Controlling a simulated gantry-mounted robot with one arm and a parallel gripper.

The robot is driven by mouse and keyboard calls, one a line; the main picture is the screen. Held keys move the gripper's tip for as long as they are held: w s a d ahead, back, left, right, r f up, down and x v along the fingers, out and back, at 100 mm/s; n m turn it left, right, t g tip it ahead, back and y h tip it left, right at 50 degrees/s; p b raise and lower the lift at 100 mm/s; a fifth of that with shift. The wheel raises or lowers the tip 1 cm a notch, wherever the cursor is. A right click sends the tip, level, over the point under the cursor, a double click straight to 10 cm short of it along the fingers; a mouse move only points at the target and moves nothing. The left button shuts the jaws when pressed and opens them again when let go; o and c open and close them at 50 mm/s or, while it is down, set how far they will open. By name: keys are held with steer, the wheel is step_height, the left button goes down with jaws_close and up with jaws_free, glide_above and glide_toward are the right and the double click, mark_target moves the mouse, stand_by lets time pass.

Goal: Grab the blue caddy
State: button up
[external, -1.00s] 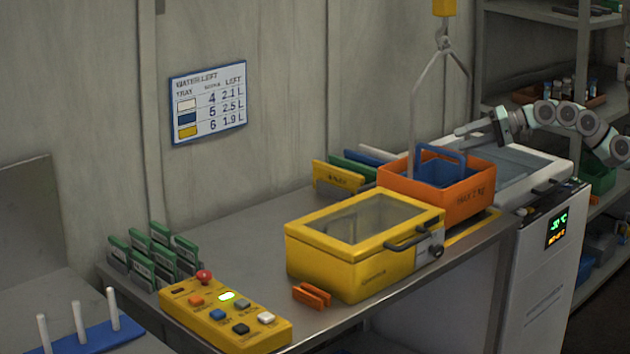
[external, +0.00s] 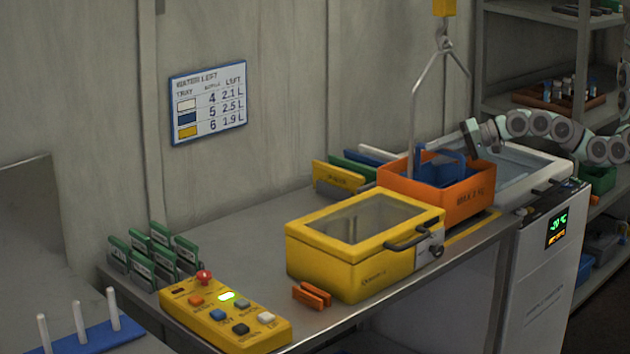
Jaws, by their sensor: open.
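The blue caddy (external: 437,172) stands inside the orange crate (external: 462,208). Its handle rises above the crate's rim, and its lower part is hidden by the crate's front wall. My gripper (external: 473,140) is open, just above and to the right of the caddy's handle in the picture. Its fingers are small and partly merge with the background here. I cannot tell whether they touch the handle or straddle it.
A lifting hook frame (external: 414,110) hangs down at the crate's left side. A yellow lidded box (external: 345,272) stands in front of the crate. Upright coloured plates (external: 338,177) stand behind it to the left. A white freezer unit (external: 540,265) is on the right.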

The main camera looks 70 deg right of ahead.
steer(key=shift+x, duration=1.2)
steer(key=shift+c, duration=0.4)
jaws_close()
